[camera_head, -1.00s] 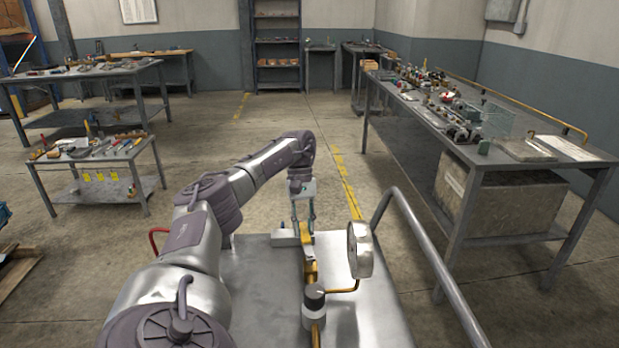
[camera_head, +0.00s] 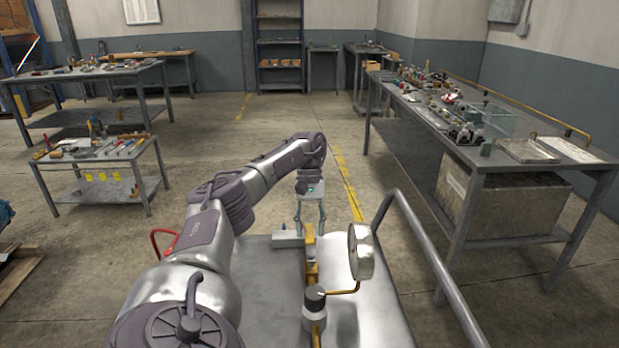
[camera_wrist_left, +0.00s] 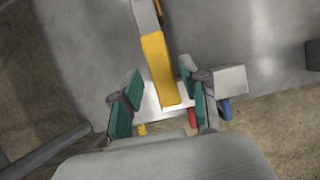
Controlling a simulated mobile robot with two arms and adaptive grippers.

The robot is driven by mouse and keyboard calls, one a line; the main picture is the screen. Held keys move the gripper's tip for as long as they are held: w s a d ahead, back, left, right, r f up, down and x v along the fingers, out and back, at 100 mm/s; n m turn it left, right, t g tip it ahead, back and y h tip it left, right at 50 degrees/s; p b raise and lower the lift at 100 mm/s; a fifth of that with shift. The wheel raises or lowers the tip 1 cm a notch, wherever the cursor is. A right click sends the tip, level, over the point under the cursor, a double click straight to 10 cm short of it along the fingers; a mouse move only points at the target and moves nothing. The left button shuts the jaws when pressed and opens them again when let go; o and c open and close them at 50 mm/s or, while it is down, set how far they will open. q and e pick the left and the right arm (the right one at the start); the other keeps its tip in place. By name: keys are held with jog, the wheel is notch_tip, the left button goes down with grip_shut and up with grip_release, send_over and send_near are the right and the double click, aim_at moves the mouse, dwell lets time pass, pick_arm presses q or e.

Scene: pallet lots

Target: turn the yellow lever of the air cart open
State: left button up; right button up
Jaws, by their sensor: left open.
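The air cart's flat grey metal top (camera_head: 262,295) is in front of me in the head view. The yellow lever (camera_head: 310,244) stands near its far edge, on the brass pipe line behind a black-topped knob (camera_head: 315,298). My left gripper (camera_head: 310,230) is at the lever's far end, pointing down. In the left wrist view the lever (camera_wrist_left: 159,70) runs in from the top, its end between the green-padded fingers (camera_wrist_left: 158,92). The fingers are open, with a gap visible on both sides of the lever. My right gripper is not in view.
A round gauge (camera_head: 361,251) stands just right of the lever line. A grey handrail (camera_head: 430,258) runs along the cart's right side. A long workbench (camera_head: 455,135) with many parts stands at right, a small tool table (camera_head: 95,160) at left. Floor beyond the cart is clear.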

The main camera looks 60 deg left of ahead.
pick_arm(q)
jog(key=v, duration=0.5)
jog(key=shift+w+r, duration=0.15)
jog(key=shift+v, duration=1.1)
